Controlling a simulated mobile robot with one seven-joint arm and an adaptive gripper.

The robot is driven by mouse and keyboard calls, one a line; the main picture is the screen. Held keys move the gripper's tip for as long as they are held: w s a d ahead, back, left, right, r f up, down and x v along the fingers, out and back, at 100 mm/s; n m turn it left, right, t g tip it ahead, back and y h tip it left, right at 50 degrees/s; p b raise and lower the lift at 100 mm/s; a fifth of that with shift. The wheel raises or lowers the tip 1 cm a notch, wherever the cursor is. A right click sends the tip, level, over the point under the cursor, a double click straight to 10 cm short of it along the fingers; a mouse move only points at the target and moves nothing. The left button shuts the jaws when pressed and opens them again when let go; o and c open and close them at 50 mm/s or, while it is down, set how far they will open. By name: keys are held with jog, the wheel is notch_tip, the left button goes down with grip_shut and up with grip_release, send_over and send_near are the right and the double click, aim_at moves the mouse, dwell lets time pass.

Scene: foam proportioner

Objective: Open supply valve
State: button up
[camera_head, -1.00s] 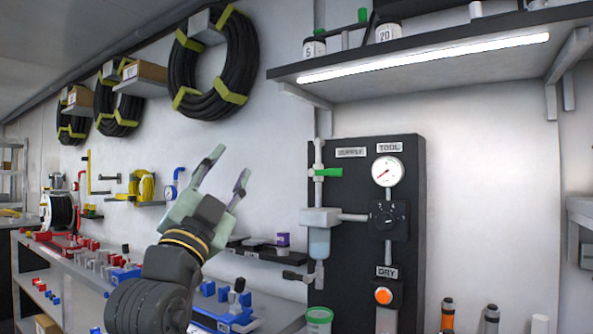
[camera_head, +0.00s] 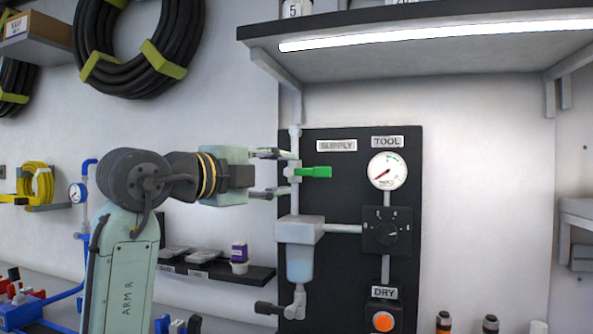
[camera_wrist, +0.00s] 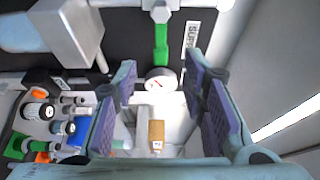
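The supply valve has a green lever handle (camera_head: 314,172) on a vertical pipe (camera_head: 295,145) at the left edge of the black panel, below the SUPPLY label (camera_head: 337,146). The handle points right, across the pipe. My gripper (camera_head: 283,173) is open, its fingers pointing right, close to the left side of the valve; I cannot tell from the head view whether they touch it. In the wrist view the green handle (camera_wrist: 161,45) lies ahead, between and beyond the open fingers (camera_wrist: 160,88), with nothing held.
The black panel (camera_head: 345,262) also carries a gauge (camera_head: 388,170), a selector knob (camera_head: 386,231) and an orange button (camera_head: 383,321) under DRY. A filter bowl (camera_head: 300,262) hangs below the valve. A lit shelf (camera_head: 420,36) overhangs above.

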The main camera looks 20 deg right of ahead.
aim_at(312, 172)
jog(key=p+x, duration=0.2)
jog(key=x, duration=0.8)
jog(key=shift+d+p, duration=0.15)
jog(key=shift+p, duration=0.25)
jog(key=shift+c, duration=0.2)
grip_shut()
